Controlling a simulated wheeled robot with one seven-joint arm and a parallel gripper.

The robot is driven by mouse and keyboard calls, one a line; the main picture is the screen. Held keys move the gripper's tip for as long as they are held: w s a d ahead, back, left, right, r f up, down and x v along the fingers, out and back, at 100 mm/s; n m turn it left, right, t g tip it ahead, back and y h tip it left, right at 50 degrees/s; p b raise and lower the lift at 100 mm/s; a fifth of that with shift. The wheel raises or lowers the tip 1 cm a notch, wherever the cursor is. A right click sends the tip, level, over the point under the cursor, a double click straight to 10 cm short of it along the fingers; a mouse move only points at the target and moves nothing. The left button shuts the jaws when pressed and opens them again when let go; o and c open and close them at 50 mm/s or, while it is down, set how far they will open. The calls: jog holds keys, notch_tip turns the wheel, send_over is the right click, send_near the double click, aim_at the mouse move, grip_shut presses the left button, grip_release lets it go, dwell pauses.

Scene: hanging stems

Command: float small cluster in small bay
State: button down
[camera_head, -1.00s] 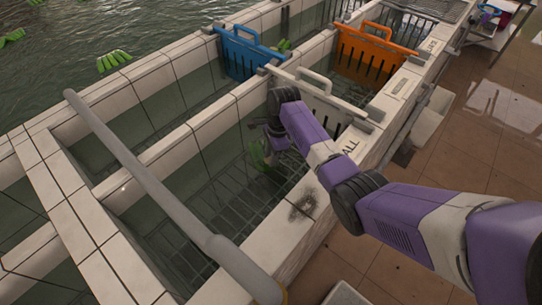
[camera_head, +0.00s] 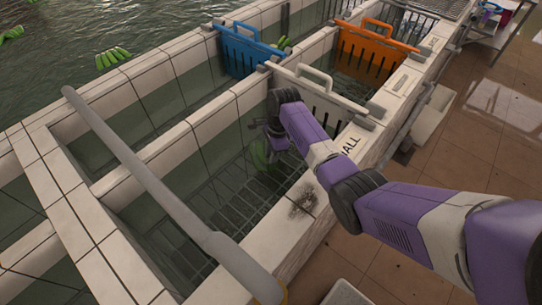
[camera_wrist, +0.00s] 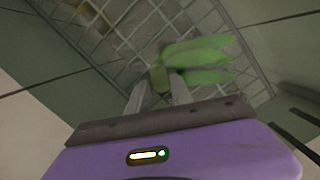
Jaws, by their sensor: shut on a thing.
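A small green cluster (camera_wrist: 200,55) of banana-like fruit shows in the wrist view just beyond my gripper (camera_wrist: 158,88). The two pale jaws are shut on its stem end, and the fruits point to the right. In the head view, the cluster (camera_head: 261,154) hangs low inside the bay marked "ALL" (camera_head: 346,144), below my gripper (camera_head: 275,137). The first part of that marking is hidden by my arm. A wire grid (camera_head: 240,200) lies at the bottom of this bay. I cannot tell whether the cluster touches the water.
A white slotted gate (camera_head: 318,92) closes the bay's far end. Blue (camera_head: 247,50) and orange (camera_head: 372,50) gates stand in the bays beyond. A long grey pole (camera_head: 150,180) crosses above the near end. Other green clusters (camera_head: 112,58) float in the large pool.

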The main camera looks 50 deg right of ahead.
jog(key=c, duration=1.1)
grip_release()
jog(key=shift+s, duration=0.1)
jog(key=r, duration=0.5)
jog(key=d+r, duration=0.1)
jog(key=r, duration=0.1)
jog(key=shift+s+r, duration=0.2)
jog(key=shift+r, duration=0.15)
notch_tip(320, 180, up, 18)
jog(key=p, duration=0.5)
jog(key=shift+f, duration=0.25)
